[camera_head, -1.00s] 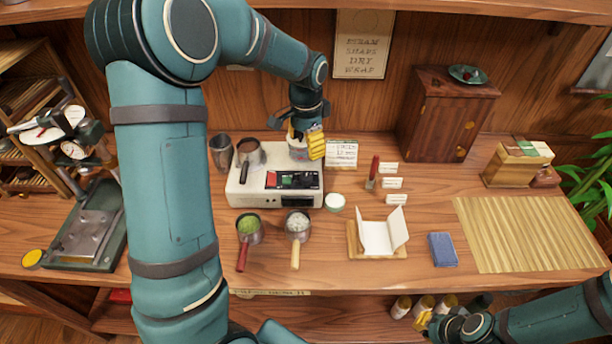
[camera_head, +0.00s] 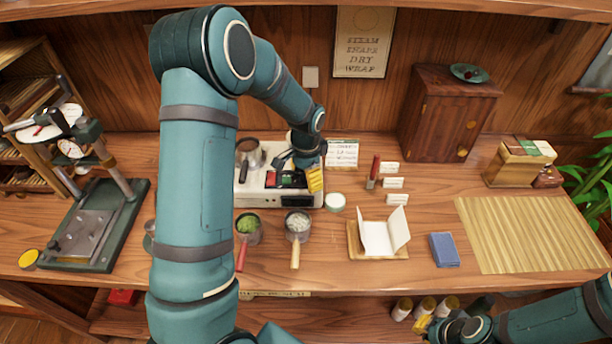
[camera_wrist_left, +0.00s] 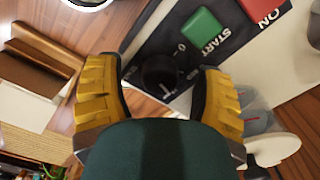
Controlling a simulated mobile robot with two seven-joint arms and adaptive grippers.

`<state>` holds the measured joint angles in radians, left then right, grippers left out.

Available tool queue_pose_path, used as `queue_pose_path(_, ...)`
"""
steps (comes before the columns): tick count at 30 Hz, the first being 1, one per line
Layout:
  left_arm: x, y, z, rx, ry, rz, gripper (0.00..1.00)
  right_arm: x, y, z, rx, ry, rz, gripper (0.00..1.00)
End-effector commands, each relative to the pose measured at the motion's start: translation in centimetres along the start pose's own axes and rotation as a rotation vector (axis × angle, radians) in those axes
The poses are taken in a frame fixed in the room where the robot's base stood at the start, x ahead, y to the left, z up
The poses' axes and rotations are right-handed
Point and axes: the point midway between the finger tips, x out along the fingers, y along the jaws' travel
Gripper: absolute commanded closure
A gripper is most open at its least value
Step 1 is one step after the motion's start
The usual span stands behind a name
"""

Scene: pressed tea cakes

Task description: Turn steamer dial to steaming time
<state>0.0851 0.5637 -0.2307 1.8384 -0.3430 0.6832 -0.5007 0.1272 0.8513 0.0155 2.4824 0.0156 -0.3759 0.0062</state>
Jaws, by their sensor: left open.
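The steamer (camera_head: 250,199) is a white box in the head view with a dark control panel. In the left wrist view its dial (camera_wrist_left: 160,72) is a round black knob with a light pointer line and a "0" mark beside it. A green START button (camera_wrist_left: 203,32) and a red ON button (camera_wrist_left: 265,9) sit near it. My left gripper (camera_head: 308,174) is over the right end of the panel. Its yellow fingers are open on either side of the dial; I cannot tell whether they touch it. My right gripper (camera_head: 424,323) is low at the front edge, its jaws unclear.
A metal pot (camera_head: 251,151) is at the steamer's back left. Green-filled (camera_head: 248,226) and white-filled (camera_head: 298,223) pans stand in front. A small white jar (camera_head: 335,201) is close on the right. A press (camera_head: 90,225) is at left; a bamboo mat (camera_head: 525,235) at right.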

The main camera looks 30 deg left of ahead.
Motion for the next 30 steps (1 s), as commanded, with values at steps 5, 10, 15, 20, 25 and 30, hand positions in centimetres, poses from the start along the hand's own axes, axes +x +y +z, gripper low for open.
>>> queue_pose_path(5,-0.03,0.0,0.0,0.0,0.0,0.0,0.59,-0.01,0.0,0.0,0.0,0.0,0.0,1.0)
queue_pose_path(10,-0.04,0.0,-0.01,0.0,0.0,0.0,1.0,-0.01,0.0,0.0,0.0,0.0,0.0,1.0)
queue_pose_path(15,-0.04,0.0,0.01,0.036,0.0,0.001,1.0,-0.03,-0.01,-0.01,0.0,0.0,0.0,1.0)
queue_pose_path(20,-0.04,-0.02,0.03,0.178,0.0,0.001,1.0,-0.12,-0.04,-0.05,0.0,0.001,0.0,1.0)
queue_pose_path(25,-0.03,0.01,0.01,0.269,0.0,0.001,1.0,-0.18,-0.07,-0.1,0.001,0.002,0.0,1.0)
queue_pose_path(30,-0.01,0.02,0.01,0.276,0.0,0.0,1.0,-0.17,-0.06,-0.1,0.001,0.002,0.0,1.0)
